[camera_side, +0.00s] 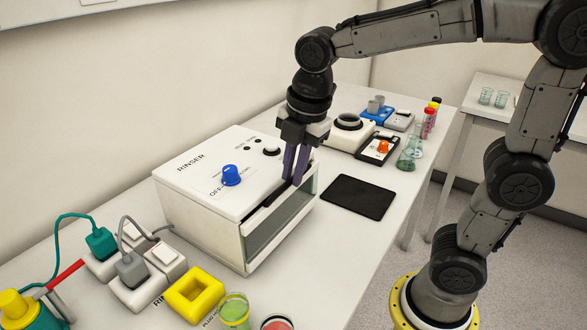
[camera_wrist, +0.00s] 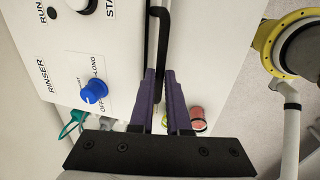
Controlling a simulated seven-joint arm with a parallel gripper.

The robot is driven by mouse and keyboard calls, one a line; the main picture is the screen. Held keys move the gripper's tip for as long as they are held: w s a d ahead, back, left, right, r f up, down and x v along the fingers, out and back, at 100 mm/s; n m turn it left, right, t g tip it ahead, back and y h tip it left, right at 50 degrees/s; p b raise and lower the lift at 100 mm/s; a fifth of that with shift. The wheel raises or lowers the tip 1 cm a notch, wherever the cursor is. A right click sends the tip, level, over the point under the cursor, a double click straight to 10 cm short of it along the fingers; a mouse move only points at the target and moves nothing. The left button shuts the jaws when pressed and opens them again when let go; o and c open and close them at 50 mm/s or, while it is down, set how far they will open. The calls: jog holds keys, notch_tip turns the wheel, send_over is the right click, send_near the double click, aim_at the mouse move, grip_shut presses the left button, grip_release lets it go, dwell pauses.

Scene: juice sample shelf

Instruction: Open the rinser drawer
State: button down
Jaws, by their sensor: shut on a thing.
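The rinser (camera_side: 220,175) is a white box with a blue knob (camera_side: 231,175) on top, in the side view at centre left. Its front has a glassy panel (camera_side: 285,220) facing right. A black bar handle (camera_wrist: 153,50) runs along the upper front edge, seen in the wrist view. My gripper (camera_side: 293,178) points down at this edge, its purple fingers shut on the handle. In the wrist view the fingers (camera_wrist: 160,75) stand on either side of the bar. The fingers hide part of the handle. I cannot tell whether the drawer stands out at all.
A black mat (camera_side: 358,197) lies right of the rinser. Flasks (camera_side: 408,155) and small devices stand behind it. Plugs on sockets (camera_side: 140,270), a yellow square block (camera_side: 194,293) and a green-filled beaker (camera_side: 234,312) stand at the near left.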

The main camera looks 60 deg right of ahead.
dwell(0.4)
jog(key=s, duration=1.5)
jog(key=shift+s, duration=0.3)
jog(key=shift+r, duration=0.1)
jog(key=c, duration=0.9)
grip_release()
jog(key=s+r, duration=0.1)
jog(key=r, duration=0.3)
jog(key=s+r, duration=0.1)
jog(key=r, duration=0.8)
jog(key=shift+s+r, duration=0.25)
jog(key=shift+s, duration=0.15)
jog(key=shift+f, duration=0.15)
